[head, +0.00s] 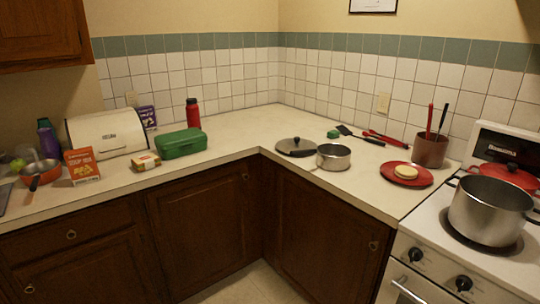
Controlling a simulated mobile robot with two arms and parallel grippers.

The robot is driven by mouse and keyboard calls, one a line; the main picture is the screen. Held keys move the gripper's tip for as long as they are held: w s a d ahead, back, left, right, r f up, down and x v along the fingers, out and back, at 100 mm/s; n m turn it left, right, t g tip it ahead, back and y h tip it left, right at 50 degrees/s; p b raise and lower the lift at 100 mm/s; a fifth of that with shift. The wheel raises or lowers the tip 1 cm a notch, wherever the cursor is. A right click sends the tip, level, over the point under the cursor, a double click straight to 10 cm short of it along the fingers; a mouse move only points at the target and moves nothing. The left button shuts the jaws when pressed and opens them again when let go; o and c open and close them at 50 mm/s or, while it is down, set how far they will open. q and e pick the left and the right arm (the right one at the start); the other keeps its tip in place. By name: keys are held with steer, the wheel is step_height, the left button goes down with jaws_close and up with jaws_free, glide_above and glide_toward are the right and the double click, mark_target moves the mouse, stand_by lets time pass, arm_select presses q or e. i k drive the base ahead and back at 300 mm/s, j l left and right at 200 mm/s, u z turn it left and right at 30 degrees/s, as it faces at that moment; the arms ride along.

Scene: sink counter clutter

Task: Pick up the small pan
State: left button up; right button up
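A small steel pan (334,158) stands upright on the counter near its front edge, just right of the inside corner. A dark flat round lid or pan (296,147) lies right beside it on the left. A second small pan, orange-red with a dark handle (41,171), stands at the far left of the counter, its handle pointing toward the front edge. Neither of my grippers is in view, and nothing is seen holding either pan.
Left counter: an orange box (82,165), a cream bread bin (106,134), a green box (181,143) and a red bottle (193,113). Right: a red plate (406,174), a utensil crock (430,150) and a large pot (489,212) on the stove. The corner counter (250,130) is clear.

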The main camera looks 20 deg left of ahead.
mark_target(319, 156)
steer(key=u, duration=0.2)
steer(key=z, duration=1.75)
steer(key=u, duration=1.75)
steer(key=i+j, duration=0.1)
steer(key=i, duration=0.65)
steer(key=j+z, duration=0.05)
